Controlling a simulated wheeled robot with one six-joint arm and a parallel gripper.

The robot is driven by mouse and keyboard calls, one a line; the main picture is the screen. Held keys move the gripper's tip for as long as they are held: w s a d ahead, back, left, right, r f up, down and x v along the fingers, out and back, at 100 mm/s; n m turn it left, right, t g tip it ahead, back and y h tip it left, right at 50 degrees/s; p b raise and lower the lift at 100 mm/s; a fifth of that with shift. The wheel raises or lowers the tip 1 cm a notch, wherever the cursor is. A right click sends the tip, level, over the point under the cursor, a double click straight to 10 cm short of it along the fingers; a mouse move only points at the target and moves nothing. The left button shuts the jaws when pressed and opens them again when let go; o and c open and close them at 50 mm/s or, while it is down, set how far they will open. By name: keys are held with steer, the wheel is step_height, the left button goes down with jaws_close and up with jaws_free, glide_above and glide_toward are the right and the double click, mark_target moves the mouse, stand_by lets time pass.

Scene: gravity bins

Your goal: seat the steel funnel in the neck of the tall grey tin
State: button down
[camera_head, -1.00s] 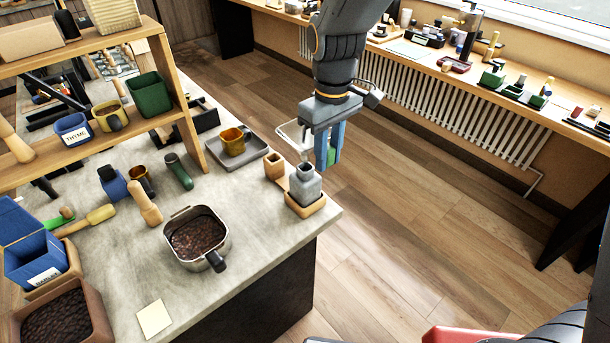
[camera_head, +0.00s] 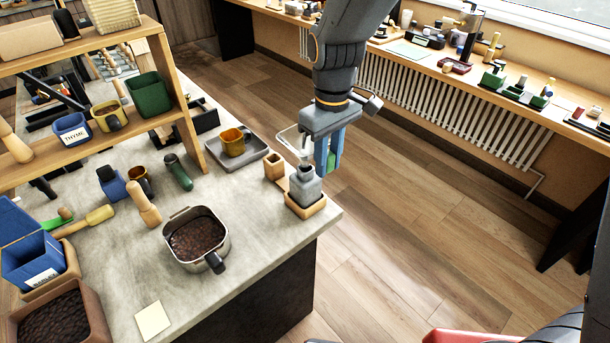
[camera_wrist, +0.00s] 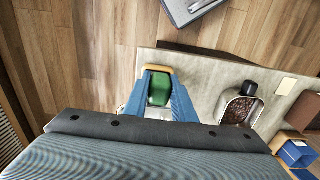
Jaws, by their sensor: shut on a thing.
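The tall grey tin (camera_head: 305,187) stands upright in a wooden holder (camera_head: 308,208) at the counter's right corner. My gripper (camera_head: 329,165) has blue fingers and is just behind and to the right of the tin. In the wrist view my gripper (camera_wrist: 160,90) is shut on a green grip, which I take to be part of the steel funnel. The funnel's pale, shiny mouth (camera_head: 291,137) shows left of my gripper, above the tin. Its lower end is close over the tin's neck. I cannot tell whether it is inside the neck.
A grey tray (camera_head: 226,160) with an amber mug (camera_head: 234,142) lies behind. A steel pan of dark beans (camera_head: 196,240) sits at the front left. The counter edge is just right of the tin, with open floor beyond.

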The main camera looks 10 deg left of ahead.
steer(key=shift+f+b, duration=0.75)
steer(key=shift+f, duration=1.05)
stand_by(1.5)
steer(key=c, duration=1.4)
jaws_free()
steer(key=shift+r+b, duration=1.15)
steer(key=shift+r, duration=2.75)
